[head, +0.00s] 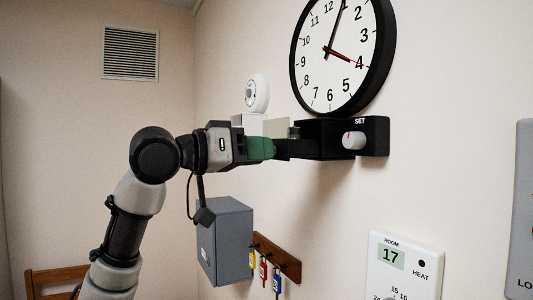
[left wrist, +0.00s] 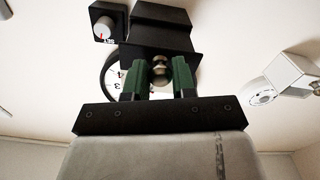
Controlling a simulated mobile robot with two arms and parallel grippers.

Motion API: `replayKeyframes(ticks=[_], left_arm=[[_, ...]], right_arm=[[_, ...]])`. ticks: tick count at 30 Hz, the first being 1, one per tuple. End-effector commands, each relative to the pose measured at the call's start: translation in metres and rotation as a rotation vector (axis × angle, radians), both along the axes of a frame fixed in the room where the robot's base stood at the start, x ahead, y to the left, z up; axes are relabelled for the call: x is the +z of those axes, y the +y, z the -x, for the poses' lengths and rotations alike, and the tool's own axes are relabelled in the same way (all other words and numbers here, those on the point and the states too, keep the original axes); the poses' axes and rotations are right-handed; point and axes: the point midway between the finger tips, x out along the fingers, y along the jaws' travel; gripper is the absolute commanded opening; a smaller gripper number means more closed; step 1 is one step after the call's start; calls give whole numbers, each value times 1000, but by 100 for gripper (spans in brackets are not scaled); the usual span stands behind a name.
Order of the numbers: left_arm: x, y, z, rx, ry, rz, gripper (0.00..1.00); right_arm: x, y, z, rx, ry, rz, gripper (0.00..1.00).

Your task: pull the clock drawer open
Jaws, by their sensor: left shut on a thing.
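The wall clock (head: 343,55) is round with a black rim and white face. Below it is a black housing with a SET dial (head: 354,140), and the black clock drawer (head: 322,138) stands out from it toward the left. I cannot tell how far it is pulled out. My left gripper (head: 276,148) is level with the drawer front. In the left wrist view its green fingers (left wrist: 160,75) are shut on the round metal drawer knob (left wrist: 160,68), in front of the drawer's black front plate (left wrist: 160,45). The drawer's inside is hidden. My right gripper is not in view.
A white round device (head: 257,93) is on the wall behind my left gripper. Below my left arm are a grey box (head: 226,243) and a wooden key rack (head: 278,258) with tagged keys. A room thermostat (head: 402,265) is at lower right.

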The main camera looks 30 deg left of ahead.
Motion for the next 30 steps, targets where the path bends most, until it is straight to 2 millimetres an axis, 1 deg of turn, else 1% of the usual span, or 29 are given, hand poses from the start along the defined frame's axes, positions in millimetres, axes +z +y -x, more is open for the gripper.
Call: replayKeyframes(ticks=[3,4,8,9,17,20,23,30], left_arm=[[1,0,0,1,-2,0,0],[1,0,0,1,-2,0,30],[1,0,0,0,-1,0,50],[1,0,0,0,-1,0,52],[0,1,0,0,-1,0,52],[-1,4,7,1,-1,-1,52],[-2,13,20,3,-4,0,52],[-2,38,63,4,-4,0,52]], right_arm=[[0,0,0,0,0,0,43],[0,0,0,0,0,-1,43],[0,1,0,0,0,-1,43],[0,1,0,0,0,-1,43],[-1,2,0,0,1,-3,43],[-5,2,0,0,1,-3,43],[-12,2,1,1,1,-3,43],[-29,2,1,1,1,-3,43]])
